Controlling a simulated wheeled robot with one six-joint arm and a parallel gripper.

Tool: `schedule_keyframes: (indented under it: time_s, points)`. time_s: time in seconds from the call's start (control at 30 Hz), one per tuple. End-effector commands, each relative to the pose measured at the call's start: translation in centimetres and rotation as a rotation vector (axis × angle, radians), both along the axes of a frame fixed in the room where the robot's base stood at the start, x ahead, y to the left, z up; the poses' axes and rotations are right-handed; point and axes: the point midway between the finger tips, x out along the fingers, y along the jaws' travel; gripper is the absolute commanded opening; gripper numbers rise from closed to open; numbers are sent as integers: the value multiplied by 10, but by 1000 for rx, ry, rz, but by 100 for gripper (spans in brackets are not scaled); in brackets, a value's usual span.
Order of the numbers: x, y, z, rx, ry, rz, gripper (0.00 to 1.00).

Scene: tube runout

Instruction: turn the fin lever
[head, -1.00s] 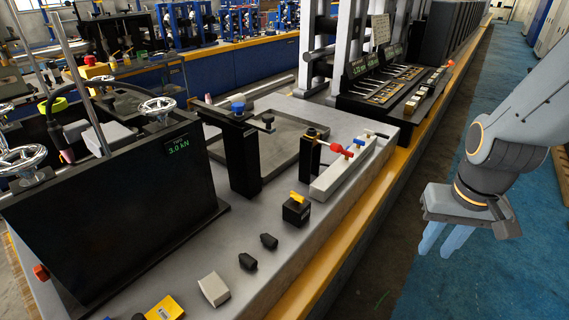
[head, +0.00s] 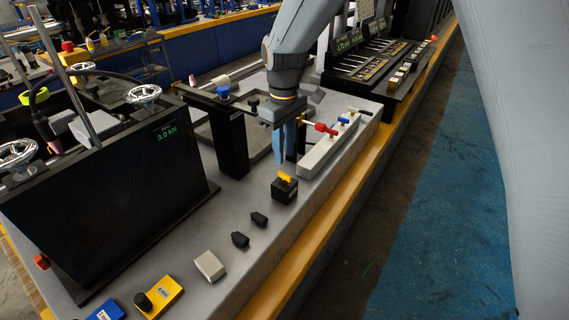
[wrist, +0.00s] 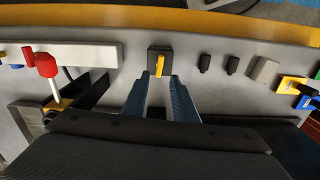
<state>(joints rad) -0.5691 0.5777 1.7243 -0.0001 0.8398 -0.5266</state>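The fin lever, which I take to be the yellow fin (head: 286,177) on top of a small black box (head: 285,191), is on the grey bench top near its front edge. In the wrist view the yellow fin (wrist: 160,65) stands upright in the picture, on its black box. My gripper (head: 282,162) points down, just above and behind the fin in the head view. In the wrist view my gripper (wrist: 159,80) shows two blue fingers apart with nothing held, their tips near the fin's lower end. I cannot tell the exact height gap.
A white block (head: 322,156) with a red-knobbed handle (head: 325,127) stands close to the right of my gripper. Black posts (head: 229,145) stand behind. Two small black knobs (head: 240,239) and a pale block (head: 209,265) lie toward the front left, with open bench between.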

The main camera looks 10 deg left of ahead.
Motion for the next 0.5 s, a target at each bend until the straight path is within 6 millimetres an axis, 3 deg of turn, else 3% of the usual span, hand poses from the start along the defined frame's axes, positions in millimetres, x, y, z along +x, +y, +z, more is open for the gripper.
schedule_keyframes:
  time_s: [0.5]
  points:
    - [1,-1,-60,-1,0,-1,26]
